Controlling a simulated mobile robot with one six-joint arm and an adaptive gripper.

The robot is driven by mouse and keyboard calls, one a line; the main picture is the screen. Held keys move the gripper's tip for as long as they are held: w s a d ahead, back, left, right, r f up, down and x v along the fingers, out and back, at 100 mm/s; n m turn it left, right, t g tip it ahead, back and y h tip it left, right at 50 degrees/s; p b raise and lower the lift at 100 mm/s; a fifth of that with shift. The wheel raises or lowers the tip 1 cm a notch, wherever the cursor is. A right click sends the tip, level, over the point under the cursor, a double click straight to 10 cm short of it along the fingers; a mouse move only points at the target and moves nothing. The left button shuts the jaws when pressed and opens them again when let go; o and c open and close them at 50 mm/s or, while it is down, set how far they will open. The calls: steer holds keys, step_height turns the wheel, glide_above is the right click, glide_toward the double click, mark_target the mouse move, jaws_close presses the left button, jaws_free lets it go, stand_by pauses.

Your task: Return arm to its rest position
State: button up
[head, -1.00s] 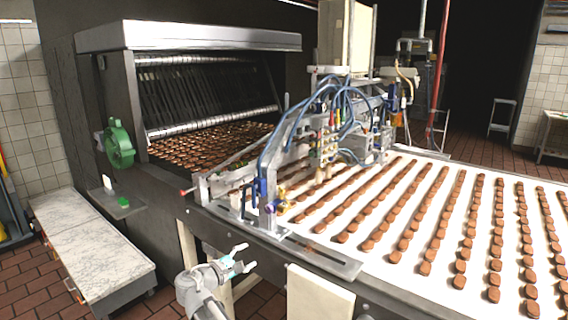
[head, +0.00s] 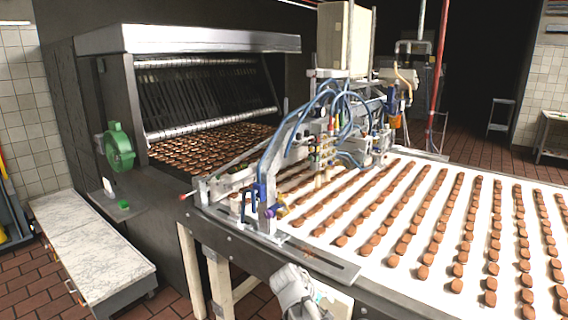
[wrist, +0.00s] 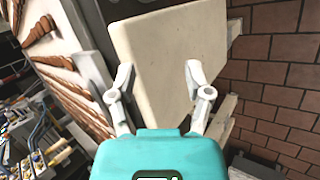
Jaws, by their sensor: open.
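My gripper (wrist: 158,80) is open and empty in the wrist view, its two fingers spread apart with a cream panel (wrist: 165,45) beyond them. I cannot tell how far the panel is from the fingertips. In the head view my arm (head: 296,290) shows at the bottom middle, in front of the conveyor's near side. The fingers are not clear in that view, and the cream panel (head: 335,300) shows partly behind the arm.
The white conveyor belt (head: 362,262) carries several rows of brown biscuits. A filling machine with blue hoses (head: 325,130) stands over it. A low marble-topped cabinet (head: 90,245) stands at left. Brick-tiled floor (head: 25,265) shows free at lower left.

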steer(key=s+d+f+m+g+y+p, duration=0.1)
steer(key=s+d+f+m+g+y, duration=0.1)
steer(key=s+d+m+y, duration=0.4)
steer(key=s+m+g, duration=0.1)
steer(key=s, duration=0.2)
steer(key=shift+s+y+p, duration=0.3)
steer(key=shift+y+p, duration=0.05)
steer(key=shift+y, duration=0.05)
stand_by(0.7)
steer(key=shift+c, duration=0.6)
steer(key=shift+a, duration=0.15)
